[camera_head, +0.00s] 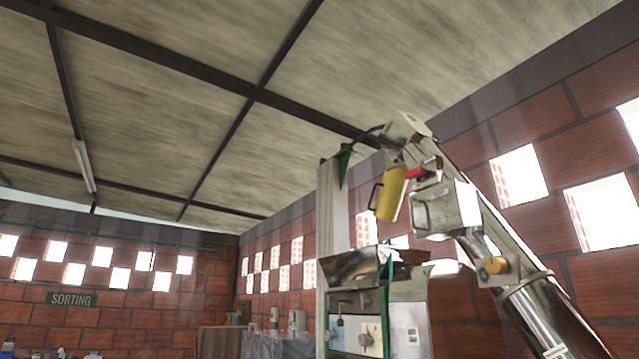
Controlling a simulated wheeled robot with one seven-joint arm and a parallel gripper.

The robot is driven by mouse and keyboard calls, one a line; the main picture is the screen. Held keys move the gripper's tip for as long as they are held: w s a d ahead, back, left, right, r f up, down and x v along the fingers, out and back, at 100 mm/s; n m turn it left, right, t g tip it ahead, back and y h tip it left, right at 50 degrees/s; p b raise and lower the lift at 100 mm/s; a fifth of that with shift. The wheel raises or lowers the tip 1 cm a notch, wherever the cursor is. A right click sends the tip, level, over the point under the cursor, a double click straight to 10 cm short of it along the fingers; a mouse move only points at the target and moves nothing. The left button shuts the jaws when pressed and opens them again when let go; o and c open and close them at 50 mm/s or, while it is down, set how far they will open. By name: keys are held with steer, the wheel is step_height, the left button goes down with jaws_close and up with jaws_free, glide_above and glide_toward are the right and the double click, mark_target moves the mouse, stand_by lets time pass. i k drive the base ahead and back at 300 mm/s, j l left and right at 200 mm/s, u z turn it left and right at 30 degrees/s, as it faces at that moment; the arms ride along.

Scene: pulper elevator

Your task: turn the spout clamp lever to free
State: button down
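A small red lever-like part (415,174) sits high up at the top of a slanted metal elevator (515,245). I take it for the spout clamp lever, but it is too small to tell which way it is turned. A yellow spout-like piece (391,194) with a dark handle on its left hangs just left of and below the red part, tilted slightly. I cannot make out my gripper anywhere in this view, so its distance from the lever does not show.
A metal hopper (352,265) on a machine cabinet (370,325) stands below the spout. A pale post (334,215) rises left of it. A shiny housing (447,208) sits on the elevator. Brick walls with openings lie behind; a SORTING sign (71,299) hangs at left.

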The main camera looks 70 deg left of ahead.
mark_target(419, 172)
steer(key=u, duration=1.8)
steer(key=i+j, duration=0.15)
